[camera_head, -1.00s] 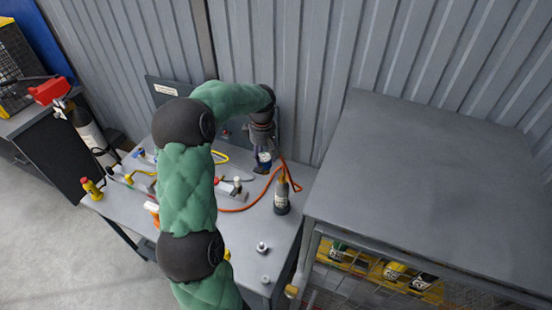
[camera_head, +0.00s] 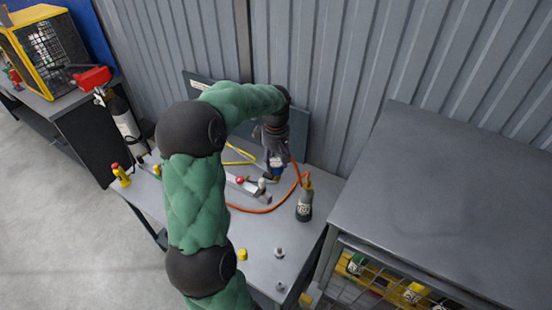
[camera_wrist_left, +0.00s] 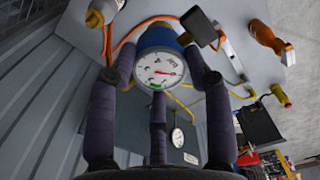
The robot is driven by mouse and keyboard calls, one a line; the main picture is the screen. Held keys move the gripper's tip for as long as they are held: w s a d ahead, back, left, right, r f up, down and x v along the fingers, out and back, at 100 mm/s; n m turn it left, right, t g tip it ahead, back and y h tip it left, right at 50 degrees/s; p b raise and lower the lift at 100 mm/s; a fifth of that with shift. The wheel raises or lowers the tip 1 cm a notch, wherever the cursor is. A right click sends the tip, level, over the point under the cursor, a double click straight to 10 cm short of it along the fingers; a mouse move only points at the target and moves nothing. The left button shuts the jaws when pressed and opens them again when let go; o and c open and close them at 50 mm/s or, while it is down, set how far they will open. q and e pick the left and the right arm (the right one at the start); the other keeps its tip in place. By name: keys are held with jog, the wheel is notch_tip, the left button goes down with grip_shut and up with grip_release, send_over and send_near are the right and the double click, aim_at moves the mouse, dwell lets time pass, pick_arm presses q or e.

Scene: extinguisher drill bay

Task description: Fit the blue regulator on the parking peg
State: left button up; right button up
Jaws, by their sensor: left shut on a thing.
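The blue regulator (camera_head: 277,161) is in my left gripper (camera_head: 275,150), over the back part of the grey bench (camera_head: 262,233). In the left wrist view the regulator's white dial (camera_wrist_left: 160,69) faces the camera, with a blue body (camera_wrist_left: 157,38) behind it. Dark fingers of my left gripper (camera_wrist_left: 159,62) close around it on both sides. I cannot tell for certain which fitting is the parking peg; two small metal posts stand at the bench's front right, one of them here (camera_head: 279,253). My right gripper is not in view.
A dark bottle (camera_head: 304,204) with an orange neck stands right of the gripper, near an orange hose (camera_head: 262,210). A taller cabinet (camera_head: 455,195) stands at right. The front of the bench has free room.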

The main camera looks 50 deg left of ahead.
pick_arm(q)
jog(key=s+d+f+n+b, duration=0.2)
jog(key=f+b, duration=0.3)
jog(key=f, duration=0.4)
jog(key=s+d+f+n+b, duration=0.2)
jog(key=d+f+b, duration=0.3)
jog(key=f, duration=0.4)
jog(key=s+d+f+n+b, duration=0.2)
jog(key=f+b, duration=0.4)
jog(key=f, duration=0.3)
jog(key=shift+s+d+f, duration=0.25)
jog(key=shift+s+d, duration=0.45)
jog(key=shift+d, duration=0.15)
jog(key=shift+f+b, duration=0.25)
jog(key=shift+b, duration=0.35)
jog(key=shift+f+b, duration=1.9)
jog(key=shift+f, duration=0.1)
dwell(0.9)
jog(key=o, duration=1.3)
